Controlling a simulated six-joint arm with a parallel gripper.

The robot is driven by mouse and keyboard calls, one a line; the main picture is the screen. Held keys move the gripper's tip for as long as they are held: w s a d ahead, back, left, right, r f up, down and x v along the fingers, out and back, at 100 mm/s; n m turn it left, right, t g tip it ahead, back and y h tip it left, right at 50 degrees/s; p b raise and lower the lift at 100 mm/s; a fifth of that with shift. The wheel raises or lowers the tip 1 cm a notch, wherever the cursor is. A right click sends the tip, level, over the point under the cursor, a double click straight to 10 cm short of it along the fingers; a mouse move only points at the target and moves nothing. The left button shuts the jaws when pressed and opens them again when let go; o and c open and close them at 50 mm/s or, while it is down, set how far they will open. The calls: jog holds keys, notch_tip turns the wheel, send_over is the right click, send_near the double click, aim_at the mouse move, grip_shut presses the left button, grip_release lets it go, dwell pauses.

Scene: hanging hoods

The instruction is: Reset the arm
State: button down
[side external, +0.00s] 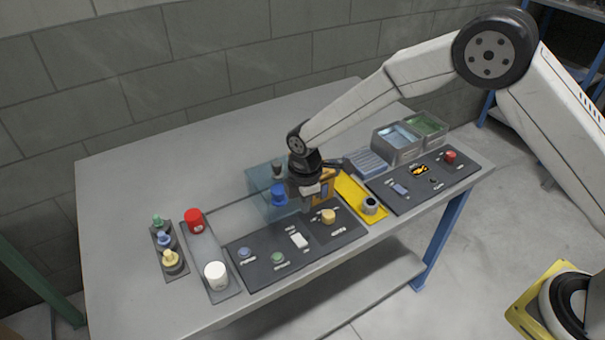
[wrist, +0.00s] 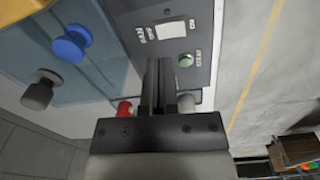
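My gripper (side external: 312,190) hangs above the back of the control panel (side external: 293,246), in front of the clear blue hood (side external: 262,185). In the wrist view my gripper's two dark fingers (wrist: 159,75) lie close together with nothing visible between them, so it looks shut and empty. A blue knob (wrist: 71,45) and a dark grey knob (wrist: 42,92) on the hood show at the left of the wrist view. The blue knob (side external: 279,192) is close beside the gripper in the side view. My arm reaches in from the right.
A red-capped jar (side external: 194,221) and a white jar (side external: 216,275) stand on a grey tray at left, beside several small bottles (side external: 168,247). A yellow tray (side external: 350,191), a second panel (side external: 425,180) and open bins (side external: 397,142) are at right. The table's back left (side external: 130,165) is clear.

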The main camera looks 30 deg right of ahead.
jog(key=s+d+r+m+t, duration=0.1)
jog(key=s+d+r+m, duration=0.7)
jog(key=d, duration=0.3)
jog(key=s+d+r+m, duration=0.1)
jog(key=s+d+m, duration=0.2)
jog(key=s, duration=0.3)
jog(key=s+d+r+m+t, duration=0.1)
jog(key=s+d+m, duration=0.3)
jog(key=s+m, duration=0.1)
jog(key=shift+s+d+r+m, duration=0.15)
jog(key=shift+s+d+m, duration=0.15)
jog(key=shift+s, duration=0.25)
